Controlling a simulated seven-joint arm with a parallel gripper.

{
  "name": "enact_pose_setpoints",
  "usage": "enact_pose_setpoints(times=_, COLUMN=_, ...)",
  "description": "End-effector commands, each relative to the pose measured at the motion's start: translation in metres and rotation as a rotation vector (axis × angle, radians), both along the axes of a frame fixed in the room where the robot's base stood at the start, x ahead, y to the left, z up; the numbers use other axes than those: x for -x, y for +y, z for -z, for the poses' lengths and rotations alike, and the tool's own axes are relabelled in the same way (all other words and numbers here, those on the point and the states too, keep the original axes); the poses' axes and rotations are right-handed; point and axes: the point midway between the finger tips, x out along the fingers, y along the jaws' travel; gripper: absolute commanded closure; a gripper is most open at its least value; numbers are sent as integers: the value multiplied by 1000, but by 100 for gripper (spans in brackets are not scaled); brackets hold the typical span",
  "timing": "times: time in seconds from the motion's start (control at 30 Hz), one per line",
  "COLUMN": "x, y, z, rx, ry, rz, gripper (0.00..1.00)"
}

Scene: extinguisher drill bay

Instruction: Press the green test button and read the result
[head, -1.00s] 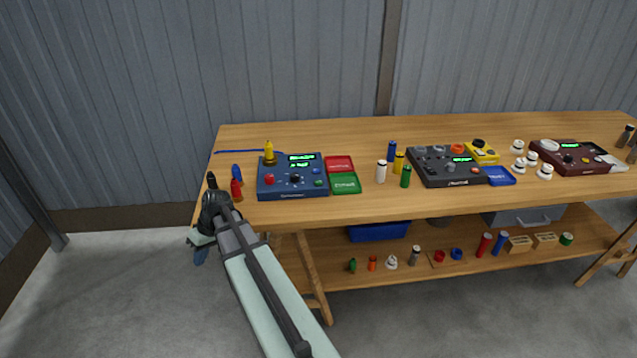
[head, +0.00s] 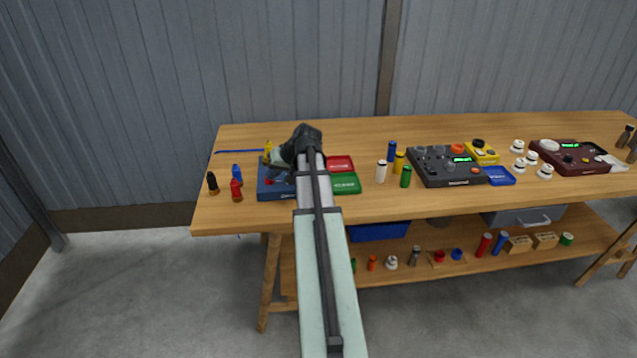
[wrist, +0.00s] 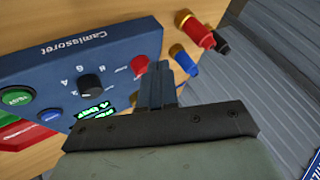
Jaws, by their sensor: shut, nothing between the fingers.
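The blue test panel (head: 272,191) stands at the left of the bench, mostly hidden by my arm in the head view. In the wrist view the panel (wrist: 95,55) fills the upper left. A green button (wrist: 17,97) is at its far left, with a blue button (wrist: 48,115), a black knob (wrist: 90,85) and a red button (wrist: 139,63). The panel's lit display (wrist: 95,109) shows green characters, partly hidden by my gripper and not readable. My gripper (wrist: 154,80) is shut and empty, over the panel near the red button, away from the green one.
Red (head: 236,191), black (head: 212,181) and blue (head: 236,172) bottles stand left of the panel, a yellow one (head: 267,150) behind it. Red (head: 340,163) and green (head: 346,183) trays lie right of it. A dark panel (head: 447,180) stands farther right.

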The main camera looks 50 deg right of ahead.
Motion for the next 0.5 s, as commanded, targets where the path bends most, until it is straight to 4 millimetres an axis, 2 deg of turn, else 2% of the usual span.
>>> enact_pose_setpoints(times=0.03, x=9, y=-18, z=-6, rx=-1, ry=-12, rz=42, gripper=100)
enact_pose_setpoints(times=0.2, x=37, y=-67, z=-25, rx=-5, ry=-55, rz=175, gripper=100)
enact_pose_setpoints(times=0.33, x=58, y=-98, z=-38, rx=-8, ry=-82, rz=259, gripper=100)
enact_pose_setpoints(times=0.5, x=77, y=-123, z=-49, rx=-11, ry=-108, rz=331, gripper=100)
